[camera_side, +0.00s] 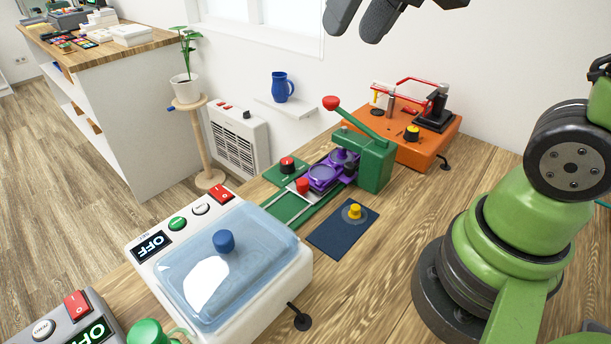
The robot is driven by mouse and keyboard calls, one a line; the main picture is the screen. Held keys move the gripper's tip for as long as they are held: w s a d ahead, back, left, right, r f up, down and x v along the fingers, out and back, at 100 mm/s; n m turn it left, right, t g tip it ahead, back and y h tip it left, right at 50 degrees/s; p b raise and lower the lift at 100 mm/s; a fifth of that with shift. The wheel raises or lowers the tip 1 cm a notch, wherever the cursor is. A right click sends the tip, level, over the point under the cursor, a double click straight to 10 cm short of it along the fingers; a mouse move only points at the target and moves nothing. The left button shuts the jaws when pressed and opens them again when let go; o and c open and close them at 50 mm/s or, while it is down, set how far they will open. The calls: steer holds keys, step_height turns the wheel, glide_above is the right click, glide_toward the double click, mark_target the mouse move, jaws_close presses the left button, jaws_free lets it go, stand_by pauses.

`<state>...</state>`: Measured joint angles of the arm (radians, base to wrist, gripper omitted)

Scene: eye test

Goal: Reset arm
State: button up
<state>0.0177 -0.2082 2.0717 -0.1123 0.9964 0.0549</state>
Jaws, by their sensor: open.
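My gripper (361,14) is at the top of the side view, high above the table and near the wall. Its two dark fingers are apart, with nothing between them, and the upper part is cut off by the frame. The green base of my arm stands at the right on the wooden table (385,285). My gripper touches nothing that I can see.
A white box with a clear blue lid (255,245) stands front left. Behind it are a green lever press (376,160), a dark blue pad (335,238) with a yellow knob (354,211), and an orange box (420,152). Table between pad and arm base is clear.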

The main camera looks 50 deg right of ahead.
steer(key=s+a+f+t, duration=0.1)
steer(key=s+t, duration=0.1)
steer(key=s, duration=0.7)
steer(key=shift+s+n+y, duration=0.4)
steer(key=shift+a, duration=0.1)
steer(key=shift+c, duration=0.3)
